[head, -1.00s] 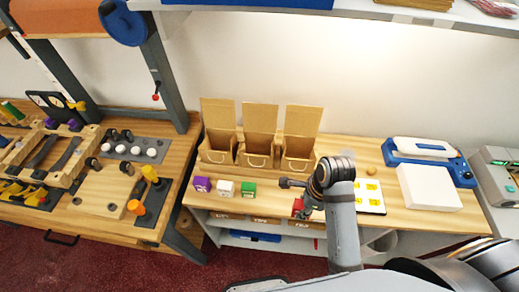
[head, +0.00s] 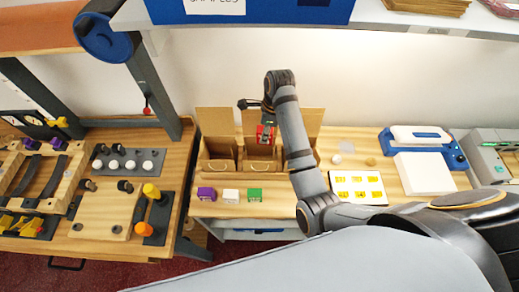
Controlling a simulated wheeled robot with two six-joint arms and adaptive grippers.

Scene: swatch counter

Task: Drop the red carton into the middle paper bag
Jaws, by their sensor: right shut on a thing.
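The red carton (head: 265,134) is held up at the middle paper bag (head: 257,165), in front of its raised back flap. My right gripper (head: 266,122) is shut on the carton from above. The carton appears above the bag's opening; its exact height over the rim is hard to tell. The left paper bag (head: 217,165) stands open beside it. The right paper bag (head: 312,140) is partly hidden behind my right arm. My left gripper is not in the view.
Purple (head: 207,194), white (head: 230,196) and green (head: 254,194) cartons stand in a row at the counter's front edge. A sheet with yellow swatches (head: 358,187) lies right of my arm. A blue and white device (head: 422,160) stands further right. A shelf overhangs the back.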

